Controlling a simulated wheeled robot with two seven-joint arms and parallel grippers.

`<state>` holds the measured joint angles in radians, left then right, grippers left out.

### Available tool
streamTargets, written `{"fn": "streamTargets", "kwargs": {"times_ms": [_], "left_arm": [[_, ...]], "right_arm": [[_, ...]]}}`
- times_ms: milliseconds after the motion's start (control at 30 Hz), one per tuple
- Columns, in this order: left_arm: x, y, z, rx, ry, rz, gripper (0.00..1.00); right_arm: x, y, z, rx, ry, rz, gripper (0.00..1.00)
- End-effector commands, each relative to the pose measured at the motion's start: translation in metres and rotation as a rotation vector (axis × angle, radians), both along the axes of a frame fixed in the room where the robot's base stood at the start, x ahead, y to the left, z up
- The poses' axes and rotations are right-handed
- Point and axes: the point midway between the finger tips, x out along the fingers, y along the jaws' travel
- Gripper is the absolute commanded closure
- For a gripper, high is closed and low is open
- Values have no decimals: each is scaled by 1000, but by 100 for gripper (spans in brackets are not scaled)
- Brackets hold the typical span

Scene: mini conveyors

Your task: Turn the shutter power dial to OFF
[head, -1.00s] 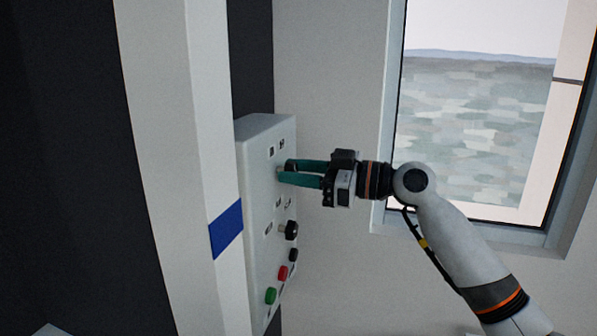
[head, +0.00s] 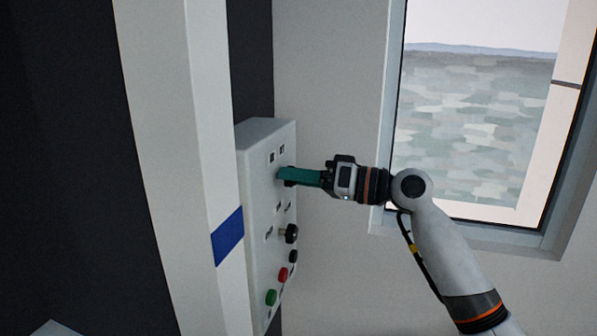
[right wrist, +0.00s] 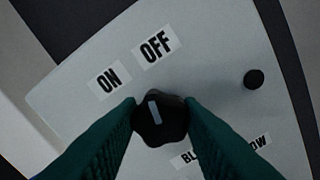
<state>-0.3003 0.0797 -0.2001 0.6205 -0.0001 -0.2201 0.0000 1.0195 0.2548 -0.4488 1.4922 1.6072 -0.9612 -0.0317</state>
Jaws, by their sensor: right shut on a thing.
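The shutter power dial (right wrist: 160,122) is a black knob with a pale pointer line, on a light grey control panel (head: 257,180). In the right wrist view its OFF label (right wrist: 156,46) is above it and its ON label (right wrist: 109,80) is up and left. My right gripper (head: 281,174) is shut on the dial, with a teal finger on each side, as the right wrist view (right wrist: 161,112) shows. In the head view the fingers hide most of the dial. My left gripper is not in view.
Below the dial the panel carries a black knob (head: 291,233), a small black button (head: 293,256), a red button (head: 282,274) and a green button (head: 271,297). A white post with a blue band (head: 227,235) stands left. A window (head: 480,110) is right.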

Motion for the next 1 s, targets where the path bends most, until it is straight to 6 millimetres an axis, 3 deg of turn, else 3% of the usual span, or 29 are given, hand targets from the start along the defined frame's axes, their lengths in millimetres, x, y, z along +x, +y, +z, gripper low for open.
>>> {"fn": "streamTargets", "kwargs": {"times_ms": [400,1000], "left_arm": [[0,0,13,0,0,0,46],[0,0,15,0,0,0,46]], "right_arm": [[1,0,2,74,213,-1,90],[1,-1,2,88,254,-1,90]]}}
